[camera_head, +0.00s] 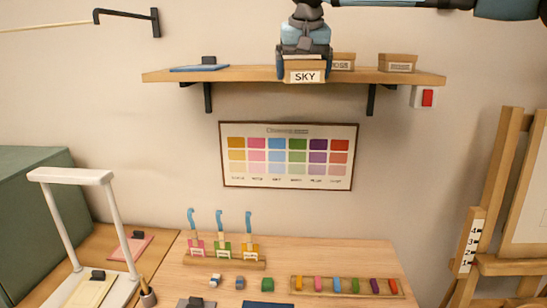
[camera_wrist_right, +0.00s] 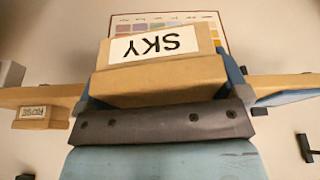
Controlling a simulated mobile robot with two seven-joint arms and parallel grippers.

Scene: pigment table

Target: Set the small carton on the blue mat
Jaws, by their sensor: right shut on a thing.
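My right gripper (camera_head: 305,52) is shut on a small brown carton (camera_head: 304,66) with a white SKY label. It holds the carton at the middle of the wall shelf, overlapping the shelf's front edge in the head view; I cannot tell whether they touch. The carton also shows in the right wrist view (camera_wrist_right: 160,80), between the blue fingers, its label upside down. A blue mat (camera_head: 185,69) lies on the left part of the shelf with a dark block on it; its edge shows in the wrist view (camera_wrist_right: 285,97). My left gripper is out of view.
On the shelf (camera_head: 240,74), a ROSE carton (camera_head: 343,61) stands just right of my gripper and another carton (camera_head: 397,63) farther right. The shelf is bare between mat and gripper. Below are a colour chart (camera_head: 289,155) and a table (camera_head: 330,258) with brushes and pigments.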

